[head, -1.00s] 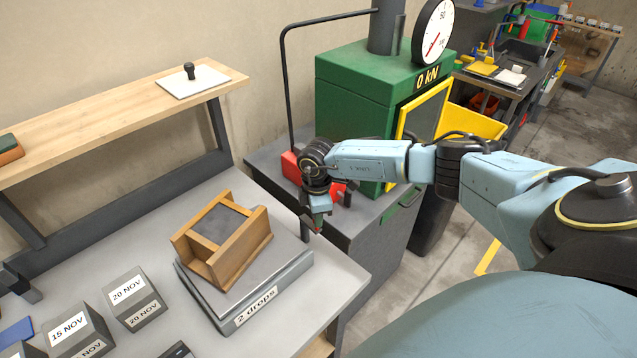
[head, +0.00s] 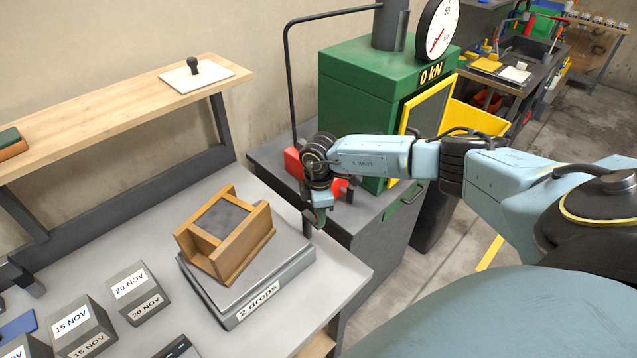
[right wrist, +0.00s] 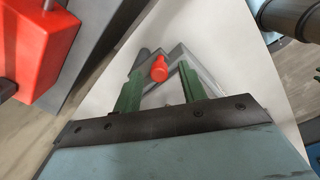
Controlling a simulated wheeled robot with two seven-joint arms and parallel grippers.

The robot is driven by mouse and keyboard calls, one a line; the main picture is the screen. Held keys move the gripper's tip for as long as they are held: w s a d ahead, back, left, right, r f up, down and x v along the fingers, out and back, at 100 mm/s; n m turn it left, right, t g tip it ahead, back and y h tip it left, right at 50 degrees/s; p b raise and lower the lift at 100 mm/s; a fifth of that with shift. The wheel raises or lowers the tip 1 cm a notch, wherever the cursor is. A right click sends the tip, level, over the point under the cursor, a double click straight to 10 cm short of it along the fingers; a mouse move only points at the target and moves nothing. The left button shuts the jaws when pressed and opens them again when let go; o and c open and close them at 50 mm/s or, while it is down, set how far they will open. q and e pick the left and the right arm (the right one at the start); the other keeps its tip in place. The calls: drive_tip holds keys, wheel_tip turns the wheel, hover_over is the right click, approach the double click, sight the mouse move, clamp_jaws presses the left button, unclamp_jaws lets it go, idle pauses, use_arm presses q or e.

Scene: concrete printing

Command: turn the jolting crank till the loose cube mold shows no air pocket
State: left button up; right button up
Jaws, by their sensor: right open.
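The wooden cube mold (head: 257,243) sits on the jolting table (head: 228,309), whose front label reads "2 drops". The fill in the mold (head: 222,219) shows as a dark grey face; I cannot make out an air pocket at this size. My right gripper (head: 317,219) is beside the table's right end, pointing down. In the right wrist view its green fingers (right wrist: 161,80) are open, with the crank's red knob (right wrist: 159,69) showing between them. I cannot tell whether they touch it. In the head view the crank is mostly hidden by the gripper.
Grey cubes with date labels (head: 138,294) stand at the front left of the bench. A wooden shelf (head: 110,110) runs behind. A green press (head: 355,90) reading "0 kN" and a red box (head: 293,162) stand beyond my right gripper.

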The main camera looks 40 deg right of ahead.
wheel_tip(320, 180, up, 13)
drive_tip(key=b, duration=0.2)
drive_tip(key=shift+s+a, duration=0.2)
drive_tip(key=shift+s, duration=0.05)
idle(0.3)
